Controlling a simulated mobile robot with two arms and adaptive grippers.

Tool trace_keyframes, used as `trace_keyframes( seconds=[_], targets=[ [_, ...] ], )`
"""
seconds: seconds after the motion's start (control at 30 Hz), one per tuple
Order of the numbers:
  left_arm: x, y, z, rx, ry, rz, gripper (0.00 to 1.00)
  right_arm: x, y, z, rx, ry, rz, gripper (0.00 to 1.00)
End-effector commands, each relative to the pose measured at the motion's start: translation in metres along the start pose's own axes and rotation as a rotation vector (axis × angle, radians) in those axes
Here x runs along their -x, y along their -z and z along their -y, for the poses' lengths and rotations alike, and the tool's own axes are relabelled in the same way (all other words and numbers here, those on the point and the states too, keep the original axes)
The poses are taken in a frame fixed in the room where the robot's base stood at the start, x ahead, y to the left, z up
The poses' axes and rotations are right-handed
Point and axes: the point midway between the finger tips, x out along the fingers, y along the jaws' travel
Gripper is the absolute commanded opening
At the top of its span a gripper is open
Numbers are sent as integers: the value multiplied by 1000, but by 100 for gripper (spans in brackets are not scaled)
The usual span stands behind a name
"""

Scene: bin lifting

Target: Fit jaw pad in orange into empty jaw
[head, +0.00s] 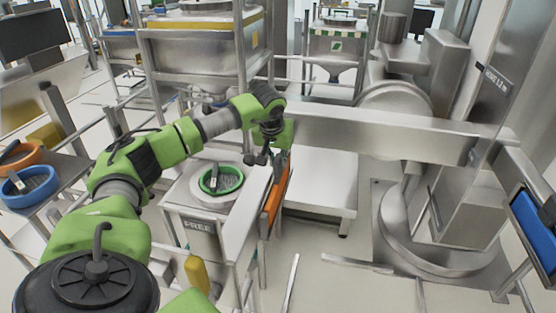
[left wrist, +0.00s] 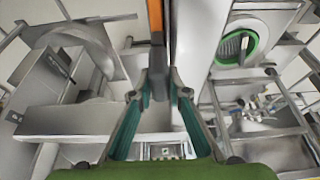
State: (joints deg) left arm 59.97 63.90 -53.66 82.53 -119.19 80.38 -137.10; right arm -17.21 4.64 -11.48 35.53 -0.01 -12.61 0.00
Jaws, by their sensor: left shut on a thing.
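The orange jaw pad (head: 273,204) is a tall, narrow plate, tilted slightly and seen nearly edge-on in the head view. My left gripper (head: 268,157) is shut on its upper end. In the left wrist view the teal-sided fingers of my left gripper (left wrist: 158,77) close in around the pad, whose orange edge (left wrist: 156,10) runs up between them. A pale upright plate (head: 246,218) stands close to the left of the pad, perhaps the empty jaw; I cannot tell whether they touch. On the far right a blue pad (head: 532,228) sits in a metal frame. My right gripper is not in view.
A stand with a green ring tray (head: 221,190) is left of the pad; the tray also shows in the left wrist view (left wrist: 252,47). A wide steel beam (head: 385,138) runs behind to the column. Blue and orange trays lie far left.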

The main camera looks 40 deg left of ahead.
Motion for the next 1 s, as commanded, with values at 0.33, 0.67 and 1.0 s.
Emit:
trace_keyframes(
  seconds=[0.33,0.67,1.0],
  targets=[
    [-2,0,0,1,-1,-3,0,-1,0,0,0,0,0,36],
    [-3,-1,0,1,-1,-3,0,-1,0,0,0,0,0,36],
    [-5,-2,0,1,-1,-3,36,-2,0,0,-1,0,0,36]
  ],
)
